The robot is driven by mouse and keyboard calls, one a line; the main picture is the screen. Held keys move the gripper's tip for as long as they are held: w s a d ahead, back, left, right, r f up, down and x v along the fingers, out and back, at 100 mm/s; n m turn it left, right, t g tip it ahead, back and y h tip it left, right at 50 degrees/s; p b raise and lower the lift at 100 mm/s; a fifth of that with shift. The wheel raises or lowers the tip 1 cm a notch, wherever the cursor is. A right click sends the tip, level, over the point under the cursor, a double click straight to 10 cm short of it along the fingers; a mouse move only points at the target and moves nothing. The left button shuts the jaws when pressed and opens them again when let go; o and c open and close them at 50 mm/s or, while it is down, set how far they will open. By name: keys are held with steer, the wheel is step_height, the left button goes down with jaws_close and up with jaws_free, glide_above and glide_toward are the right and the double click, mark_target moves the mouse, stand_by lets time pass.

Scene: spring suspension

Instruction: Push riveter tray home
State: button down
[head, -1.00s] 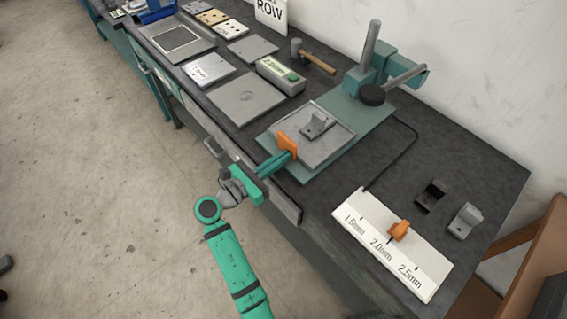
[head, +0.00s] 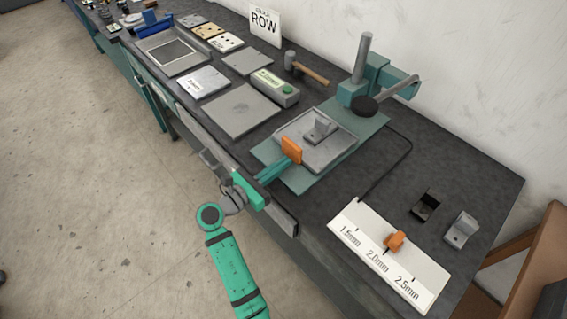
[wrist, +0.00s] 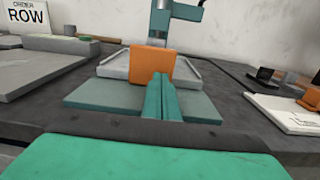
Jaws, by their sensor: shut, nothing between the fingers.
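The riveter tray (head: 338,152) is a shallow grey tray with a raised rim, lying on a teal base plate (head: 374,122). A grey bracket (head: 320,131) sits in it. An orange tab (head: 291,150) stands upright at its near end. My gripper (head: 290,162) is shut, its teal fingers together and empty, reaching over the front of the base plate to the tab. In the wrist view the fingertips (wrist: 161,77) overlap the lower right of the orange tab (wrist: 150,62) and appear to touch it. The tray's far end is short of the riveter's dark round head (head: 365,106).
The teal riveter (head: 362,84) stands behind the tray. At right are a white gauge board (head: 400,270) with an orange slider (head: 395,240) and two small brackets. At left lie grey plates (head: 241,110), a green-buttoned box (head: 276,88) and a hammer (head: 307,69).

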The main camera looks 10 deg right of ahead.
mark_target(290, 148)
steer(key=v, duration=1.1)
steer(key=shift+s+a, duration=0.2)
steer(key=shift+a, duration=0.05)
steer(key=c, duration=2.1)
jaws_free()
steer(key=shift+s+a, duration=0.15)
steer(key=shift+a, duration=0.05)
steer(key=o, duration=0.5)
steer(key=shift+d+r, duration=0.1)
steer(key=shift+c, duration=0.2)
steer(key=o, duration=0.5)
steer(key=shift+w+d+r, duration=0.2)
steer(key=shift+w+d, duration=0.05)
steer(key=shift+w, duration=0.05)
steer(key=o, duration=0.7)
steer(key=w+d, duration=0.1)
steer(key=w+d+r, duration=0.1)
steer(key=w+d, duration=0.1)
steer(key=shift+w+r, duration=0.15)
steer(key=shift+r, duration=0.25)
steer(key=shift+c, duration=0.2)
steer(key=shift+w+d+r, duration=0.15)
steer(key=shift+w+d, duration=0.2)
steer(key=shift+d, duration=0.1)
steer(key=x, duration=1.1)
